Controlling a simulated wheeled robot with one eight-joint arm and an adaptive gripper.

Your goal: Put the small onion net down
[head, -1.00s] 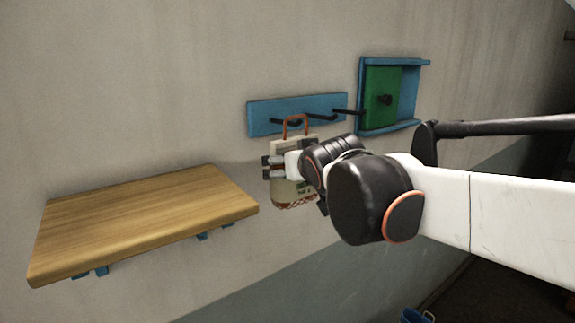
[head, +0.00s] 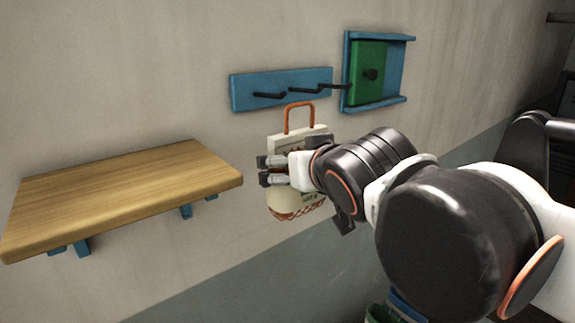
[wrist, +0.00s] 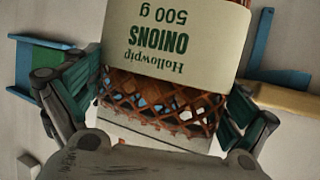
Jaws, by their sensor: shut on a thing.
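The small onion net (head: 305,140) has a cream label, an orange loop handle and an orange mesh bottom. It hangs upright in front of the wall, right of the wooden shelf and below the blue hook rail. My gripper (head: 265,171) is shut on its middle. In the wrist view the label (wrist: 175,40) reads "Hollowpip ONIONS 500 g" upside down. The orange mesh (wrist: 160,102) lies between my two fingers. My fingers hide part of the net in the head view.
The wooden shelf (head: 120,195) at left has a bare top and blue brackets. The hook rail (head: 280,88) carries dark pegs with nothing on them. A blue wall frame with a green panel (head: 367,70) is at its right. A bucket (head: 383,315) shows partly at the bottom.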

